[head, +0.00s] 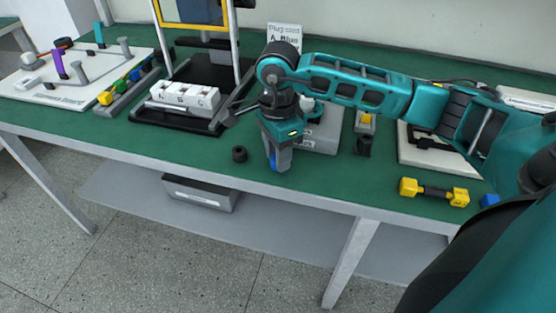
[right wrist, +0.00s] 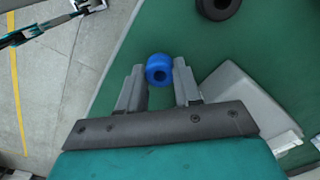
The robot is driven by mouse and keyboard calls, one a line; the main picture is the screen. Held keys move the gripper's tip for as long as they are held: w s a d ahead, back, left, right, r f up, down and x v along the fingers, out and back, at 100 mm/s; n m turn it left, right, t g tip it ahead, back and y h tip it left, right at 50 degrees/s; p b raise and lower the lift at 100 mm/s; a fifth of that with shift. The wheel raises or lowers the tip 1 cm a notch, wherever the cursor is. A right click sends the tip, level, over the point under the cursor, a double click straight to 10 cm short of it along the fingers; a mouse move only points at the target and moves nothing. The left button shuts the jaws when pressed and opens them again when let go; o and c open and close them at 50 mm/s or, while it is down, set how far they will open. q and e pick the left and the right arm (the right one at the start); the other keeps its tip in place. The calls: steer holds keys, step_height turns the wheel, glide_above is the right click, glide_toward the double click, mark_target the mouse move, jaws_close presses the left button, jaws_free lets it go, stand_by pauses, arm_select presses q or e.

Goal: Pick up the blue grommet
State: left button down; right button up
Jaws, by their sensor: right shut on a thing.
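The blue grommet (right wrist: 159,69) is a short blue ring with a dark hole. In the right wrist view it sits between the fingertips of my right gripper (right wrist: 158,82), with a finger against each side. In the head view my right gripper (head: 281,160) points down over the front part of the green table. A little blue shows at its fingertips there, but the fingers mostly hide the grommet. What may be part of my left gripper (right wrist: 88,6) shows at the top left of the right wrist view, too cut off to judge its jaws.
A black grommet (head: 239,154) stands left of my right gripper. A grey box (head: 322,138) is just behind it. A yellow-and-black part (head: 434,192) lies at the right. The table's front edge is close.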

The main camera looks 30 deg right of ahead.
steer(key=shift+r, duration=0.1)
steer(key=shift+c, duration=0.3)
